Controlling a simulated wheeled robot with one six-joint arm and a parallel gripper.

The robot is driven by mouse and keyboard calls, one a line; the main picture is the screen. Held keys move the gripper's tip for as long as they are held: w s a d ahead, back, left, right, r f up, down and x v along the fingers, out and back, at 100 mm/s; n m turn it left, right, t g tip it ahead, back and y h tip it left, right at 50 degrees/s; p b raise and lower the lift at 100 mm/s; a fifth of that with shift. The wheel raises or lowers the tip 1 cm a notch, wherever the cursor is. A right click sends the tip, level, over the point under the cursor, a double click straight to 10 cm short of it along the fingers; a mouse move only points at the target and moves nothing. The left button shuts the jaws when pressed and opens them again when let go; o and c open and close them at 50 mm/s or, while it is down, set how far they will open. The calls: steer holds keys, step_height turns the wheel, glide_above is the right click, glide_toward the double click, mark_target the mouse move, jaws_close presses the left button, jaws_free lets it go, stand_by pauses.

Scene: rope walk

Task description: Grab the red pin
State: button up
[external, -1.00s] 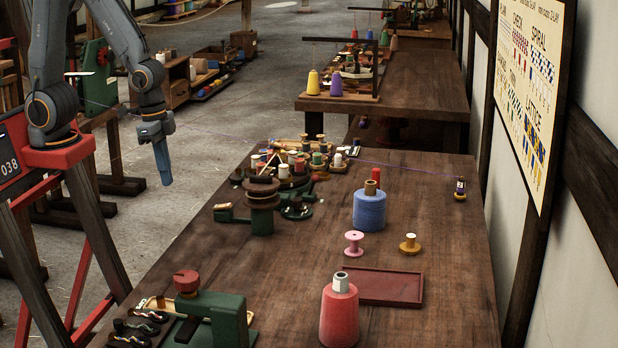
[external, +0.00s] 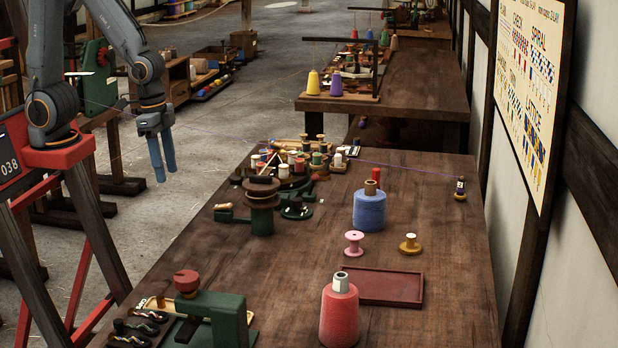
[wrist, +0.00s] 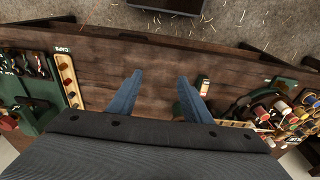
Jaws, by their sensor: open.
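Small red-topped pieces also show in the bobbin cluster at the right of the wrist view (wrist: 281,106). My gripper (external: 166,180) hangs pointing down on the left side of the table, well away from the red piece. In the wrist view, its two blue fingers (wrist: 160,78) are apart with nothing between them.
A crowded bobbin cluster (external: 292,160) and a green-based winder (external: 262,205) stand at the table's left edge. A green clamp (external: 228,318), a red yarn cone (external: 339,315) and a red tray (external: 385,287) are nearer. A purple thread (external: 400,165) crosses the far end.

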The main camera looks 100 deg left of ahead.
steer(key=w+a+r+n+b, duration=0.1)
steer(key=w+a+r+b, duration=0.15)
steer(key=w, duration=0.55)
steer(key=w+a+r+n+b, duration=0.1)
steer(key=w+a+r+b, duration=0.15)
steer(key=w, duration=0.65)
steer(key=n+t+y+b, duration=0.25)
steer(key=n+b, duration=0.45)
steer(key=b, duration=0.5)
glide_above(373, 170)
steer(key=s+d, duration=0.1)
step_height(373, 170, down, 3)
steer(key=shift+g+y, duration=0.35)
step_height(373, 170, down, 9)
steer(key=shift+w+f, duration=0.1)
steer(key=shift+p+x, duration=0.5)
steer(key=shift+x, duration=3)
steer(key=c, duration=1.1)
